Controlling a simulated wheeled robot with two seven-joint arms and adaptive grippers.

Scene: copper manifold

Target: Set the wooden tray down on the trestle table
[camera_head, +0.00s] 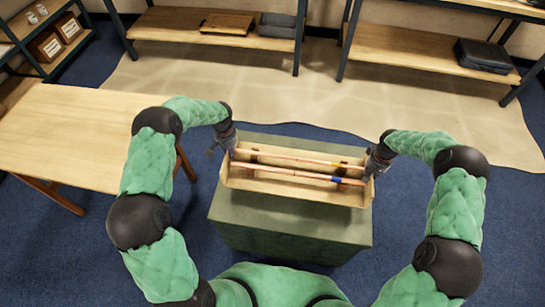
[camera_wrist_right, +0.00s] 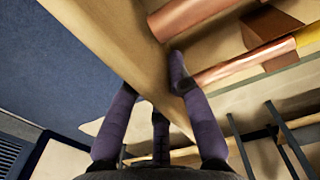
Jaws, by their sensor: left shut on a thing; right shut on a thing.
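The wooden tray (camera_head: 292,193) is in front of me in the head view, over a green block-like stand (camera_head: 285,238). Copper pipes (camera_head: 305,160) lie lengthwise in it, one with a blue band. My left gripper (camera_head: 229,150) is shut on the tray's left end. My right gripper (camera_head: 371,168) is shut on its right end. In the right wrist view the fingers straddle the tray's wall (camera_wrist_right: 115,45). I cannot tell whether the tray touches the stand. The trestle table (camera_head: 80,130) stands at the left, its visible top bare.
A gap of blue floor (camera_head: 200,165) lies between the table and the stand. Shelves (camera_head: 165,25) line the back, with a wooden board (camera_head: 228,23) and a dark case (camera_head: 485,55). A tan mat (camera_head: 250,80) covers the floor before them.

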